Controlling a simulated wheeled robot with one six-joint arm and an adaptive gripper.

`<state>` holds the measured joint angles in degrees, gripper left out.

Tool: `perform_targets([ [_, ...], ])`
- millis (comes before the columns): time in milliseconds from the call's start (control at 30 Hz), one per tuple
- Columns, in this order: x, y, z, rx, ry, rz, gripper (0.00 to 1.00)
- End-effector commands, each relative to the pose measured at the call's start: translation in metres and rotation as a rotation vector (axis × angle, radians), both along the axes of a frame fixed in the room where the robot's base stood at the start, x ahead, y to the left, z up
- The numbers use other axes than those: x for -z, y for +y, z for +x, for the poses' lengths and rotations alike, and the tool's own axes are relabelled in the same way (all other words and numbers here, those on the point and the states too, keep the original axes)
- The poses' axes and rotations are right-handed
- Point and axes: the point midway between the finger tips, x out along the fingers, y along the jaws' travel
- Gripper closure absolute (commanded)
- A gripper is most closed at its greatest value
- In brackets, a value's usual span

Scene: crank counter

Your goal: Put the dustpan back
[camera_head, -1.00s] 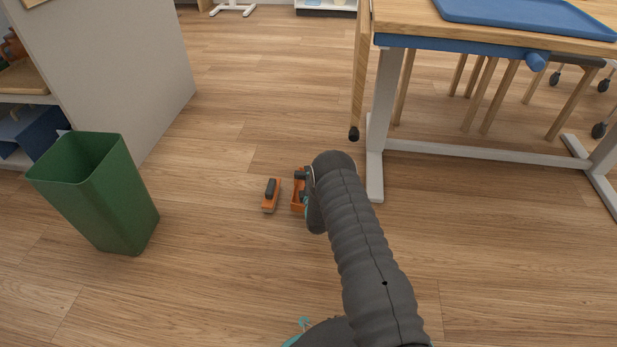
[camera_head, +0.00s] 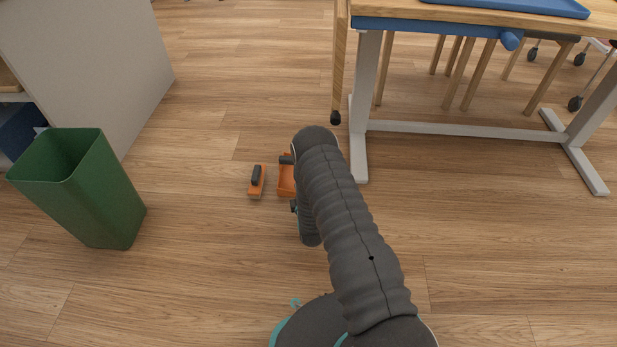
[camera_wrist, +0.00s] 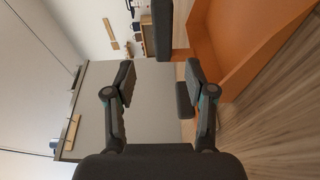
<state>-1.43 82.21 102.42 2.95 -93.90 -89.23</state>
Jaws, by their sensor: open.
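The orange dustpan (camera_head: 286,181) lies on the wooden floor, partly hidden behind my arm in the head view. In the wrist view its orange pan (camera_wrist: 245,40) fills the upper right, close by. A dark bar (camera_wrist: 162,28), seemingly its handle, stands beyond my fingertips at the top. My gripper (camera_wrist: 160,78) is open with nothing between its fingers. A dark block (camera_wrist: 185,100) shows behind the right finger; I cannot tell what it belongs to. In the head view my arm mostly hides the gripper. An orange brush (camera_head: 257,181) with a dark grip lies left of the dustpan.
A green bin (camera_head: 85,190) stands at the left, in front of a grey cabinet (camera_head: 85,65). A table with a white metal leg (camera_head: 361,110) and a blue crank bar (camera_head: 430,27) stands at the right. The floor between bin and brush is clear.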

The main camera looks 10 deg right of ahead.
Motion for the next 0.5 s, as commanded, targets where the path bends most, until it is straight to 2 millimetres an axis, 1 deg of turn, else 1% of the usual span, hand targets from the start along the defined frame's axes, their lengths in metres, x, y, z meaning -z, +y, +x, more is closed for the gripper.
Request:
perform_targets([
  [167,-0.043,0.0,0.026,0.002,0.04,0.081,0.45],
  [300,-0.093,0.001,0.048,0.009,0.106,0.188,0.45],
  [467,-0.15,0.001,0.061,0.026,0.185,0.312,0.45],
  [500,-0.164,0.002,0.062,0.031,0.204,0.342,0.45],
])
